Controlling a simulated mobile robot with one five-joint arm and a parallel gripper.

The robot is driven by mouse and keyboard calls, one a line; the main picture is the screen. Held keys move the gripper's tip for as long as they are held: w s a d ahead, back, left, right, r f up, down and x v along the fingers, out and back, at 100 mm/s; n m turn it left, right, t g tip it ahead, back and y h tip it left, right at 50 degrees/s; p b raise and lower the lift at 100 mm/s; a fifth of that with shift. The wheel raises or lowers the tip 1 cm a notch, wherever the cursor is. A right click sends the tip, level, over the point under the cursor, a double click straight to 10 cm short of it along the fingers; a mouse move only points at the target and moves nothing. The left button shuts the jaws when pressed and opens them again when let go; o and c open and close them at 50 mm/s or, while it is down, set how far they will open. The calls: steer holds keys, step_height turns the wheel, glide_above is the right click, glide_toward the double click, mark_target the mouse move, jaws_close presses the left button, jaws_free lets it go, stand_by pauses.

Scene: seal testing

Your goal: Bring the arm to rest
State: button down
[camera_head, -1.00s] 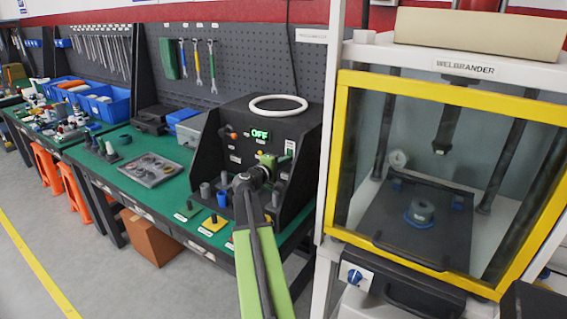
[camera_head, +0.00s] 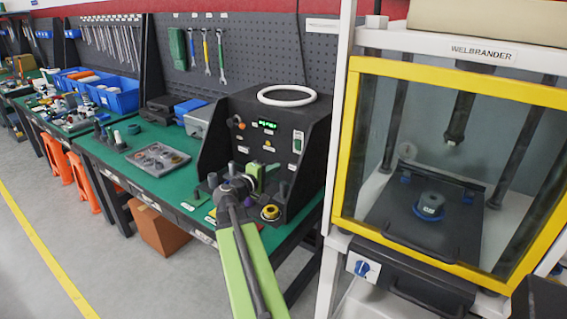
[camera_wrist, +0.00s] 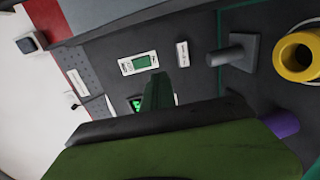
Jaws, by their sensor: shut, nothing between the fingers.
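My gripper (camera_head: 262,172) is at the front of the black test box (camera_head: 225,125) on the green bench. Its green fingers, close together and with nothing seen between them, also show in the wrist view (camera_wrist: 158,90). My green arm reaches up to it from the bottom of the head view and hides part of the bench. The box's green display (camera_head: 267,125) is lit, its text too small to read. A yellow ring-shaped part (camera_head: 270,212) sits right of the gripper; it shows at the right in the wrist view (camera_wrist: 298,55), beside a grey post (camera_wrist: 235,52).
A press with a yellow-framed window (camera_head: 470,85) stands close on the right, a dark part with a blue ring (camera_head: 430,205) inside. A white ring (camera_head: 287,95) lies on the box. A grey tray (camera_head: 158,158) and blue bins (camera_head: 118,95) are further left. The floor at left is open.

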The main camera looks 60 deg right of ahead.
steer(key=shift+a+f, duration=0.15)
steer(key=shift+a, duration=0.85)
